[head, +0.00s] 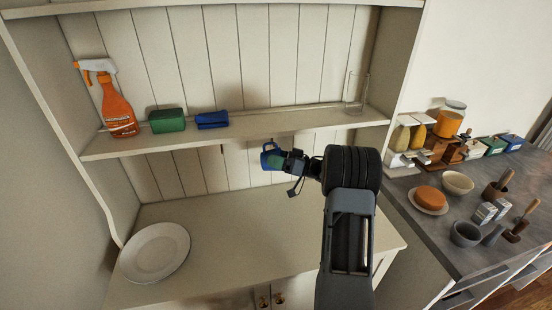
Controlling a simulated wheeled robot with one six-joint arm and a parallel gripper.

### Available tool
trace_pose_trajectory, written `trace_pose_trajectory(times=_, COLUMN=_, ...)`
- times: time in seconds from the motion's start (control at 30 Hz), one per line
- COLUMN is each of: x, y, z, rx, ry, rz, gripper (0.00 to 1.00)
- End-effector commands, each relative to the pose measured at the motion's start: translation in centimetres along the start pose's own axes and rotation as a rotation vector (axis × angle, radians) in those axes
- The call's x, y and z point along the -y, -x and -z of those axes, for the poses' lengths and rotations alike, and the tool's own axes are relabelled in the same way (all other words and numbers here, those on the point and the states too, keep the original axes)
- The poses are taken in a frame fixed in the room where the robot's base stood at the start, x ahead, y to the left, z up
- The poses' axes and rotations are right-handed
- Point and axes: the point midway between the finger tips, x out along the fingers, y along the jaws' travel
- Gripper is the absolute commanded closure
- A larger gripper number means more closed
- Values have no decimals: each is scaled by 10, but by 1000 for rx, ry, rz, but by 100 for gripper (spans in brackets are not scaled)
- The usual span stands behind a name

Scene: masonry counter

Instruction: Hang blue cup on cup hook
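The blue cup (267,160) is in the air just below the front edge of the shelf, above the cabinet's counter. My gripper (279,162) reaches in from the right and appears shut on the cup, its fingers partly covering the cup's right side. A small dark shape under the shelf (222,149), left of the cup, may be a cup hook. It is too small to be sure. I cannot tell whether the cup touches a hook or the shelf.
On the shelf (300,123) stand an orange spray bottle (117,106), a green sponge (167,121), a blue sponge (212,120) and a clear glass (356,92). A white plate (155,252) lies on the counter's left. The counter's middle is clear. Crowded grey worktop (425,225) at right.

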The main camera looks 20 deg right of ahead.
Motion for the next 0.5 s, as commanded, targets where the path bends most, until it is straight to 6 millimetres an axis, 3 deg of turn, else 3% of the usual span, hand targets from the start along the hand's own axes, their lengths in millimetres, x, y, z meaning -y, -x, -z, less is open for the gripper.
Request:
trace_pose_trajectory(times=0.17, x=0, y=0, z=0, rx=0, ry=0, rz=0, gripper=0)
trace_pose_trajectory(times=0.5, x=-1, y=9, z=-1, rx=-1, ry=0, rz=-3, gripper=0)
